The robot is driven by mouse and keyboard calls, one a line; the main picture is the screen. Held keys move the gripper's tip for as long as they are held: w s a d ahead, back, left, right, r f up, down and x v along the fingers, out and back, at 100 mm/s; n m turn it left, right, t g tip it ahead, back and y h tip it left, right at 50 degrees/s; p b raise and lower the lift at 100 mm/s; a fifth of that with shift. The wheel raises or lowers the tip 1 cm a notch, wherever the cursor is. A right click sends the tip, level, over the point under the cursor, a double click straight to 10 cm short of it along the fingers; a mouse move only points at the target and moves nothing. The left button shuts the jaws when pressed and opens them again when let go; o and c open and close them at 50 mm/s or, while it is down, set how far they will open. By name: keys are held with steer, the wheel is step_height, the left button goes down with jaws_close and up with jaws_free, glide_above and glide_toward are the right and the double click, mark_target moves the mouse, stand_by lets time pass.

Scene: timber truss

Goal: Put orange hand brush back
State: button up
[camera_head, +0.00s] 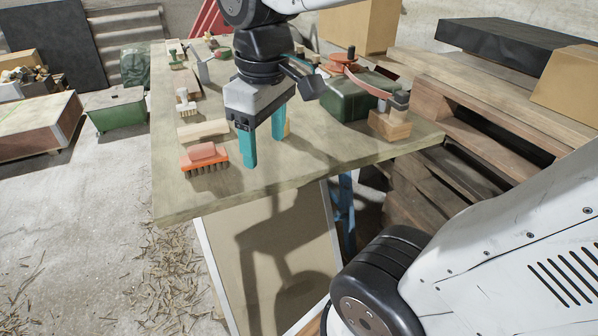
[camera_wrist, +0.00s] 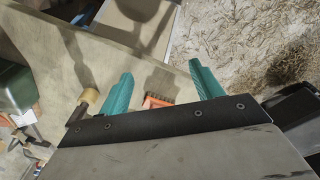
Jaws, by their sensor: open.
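The orange hand brush (camera_head: 204,158) lies bristles down near the front left edge of the workbench (camera_head: 180,206), with a lighter reddish handle on top. My gripper (camera_head: 264,150) points down just to the right of the brush, its two teal fingers apart and nothing visible between them. In the wrist view, part of the brush (camera_wrist: 158,101) shows beyond the black edge of my gripper (camera_wrist: 161,72), in the gap between the fingers; the rest of it is hidden there. I cannot tell the exact height of the fingertips above the bench.
A pale wooden block (camera_head: 202,130) lies just behind the brush, and another small brush (camera_head: 185,102) farther back. A green box (camera_head: 352,98) and stacked wood blocks (camera_head: 390,123) stand at the right. The bench's front middle is clear. Stacked pallets (camera_head: 480,120) stand at the right.

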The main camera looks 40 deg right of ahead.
steer(key=s+f+m, duration=0.3)
steer(key=s+m, duration=0.1)
steer(key=s, duration=0.3)
steer(key=shift+s+d, duration=0.25)
steer(key=shift+s, duration=0.1)
steer(key=shift+f, duration=0.1)
stand_by(0.5)
